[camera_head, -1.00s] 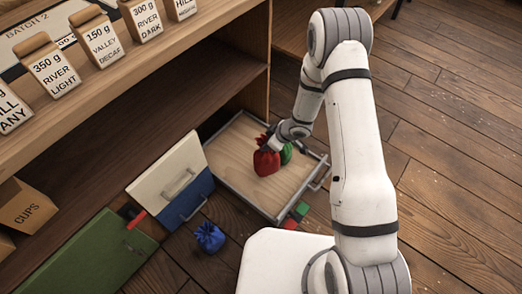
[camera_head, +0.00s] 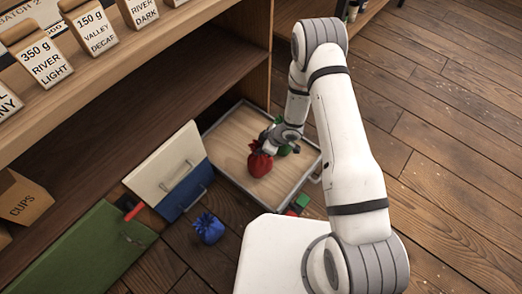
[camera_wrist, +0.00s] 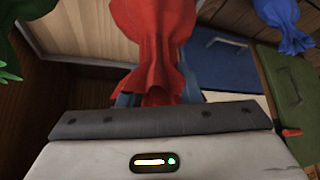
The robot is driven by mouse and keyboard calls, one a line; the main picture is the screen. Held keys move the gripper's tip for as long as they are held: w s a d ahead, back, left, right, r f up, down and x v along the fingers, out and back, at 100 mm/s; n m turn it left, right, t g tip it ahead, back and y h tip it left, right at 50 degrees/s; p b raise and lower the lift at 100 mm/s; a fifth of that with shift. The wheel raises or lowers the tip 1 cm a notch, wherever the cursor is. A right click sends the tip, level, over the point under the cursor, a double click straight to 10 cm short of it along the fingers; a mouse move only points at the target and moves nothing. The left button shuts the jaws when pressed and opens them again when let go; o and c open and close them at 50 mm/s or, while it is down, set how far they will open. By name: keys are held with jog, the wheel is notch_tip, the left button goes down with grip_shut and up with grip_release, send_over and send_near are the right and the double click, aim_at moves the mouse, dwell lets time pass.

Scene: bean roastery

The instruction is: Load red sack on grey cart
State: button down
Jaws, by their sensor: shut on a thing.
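The red sack (camera_head: 260,164) hangs from my gripper (camera_head: 270,146) over the bed of the grey cart, in the head view. The grey cart (camera_head: 229,186) is a shallow tray with a grey metal rim and a pale wooden bed. I cannot tell whether the sack's bottom touches the bed. In the wrist view, my gripper (camera_wrist: 158,97) is shut on the gathered neck of the red sack (camera_wrist: 153,28).
A blue sack (camera_head: 208,229) lies on the floor left of the cart. A blue and cream panel with handles (camera_head: 168,173) and a green panel (camera_head: 80,252) are nearby. A wooden shelf (camera_head: 150,95) with labelled bags rises on the left. Open floor (camera_head: 440,150) lies to the right.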

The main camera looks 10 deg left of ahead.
aim_at(260, 159)
jog(key=shift+f, duration=1.2)
jog(key=c, duration=1)
grip_release()
jog(key=shift+c, duration=0.2)
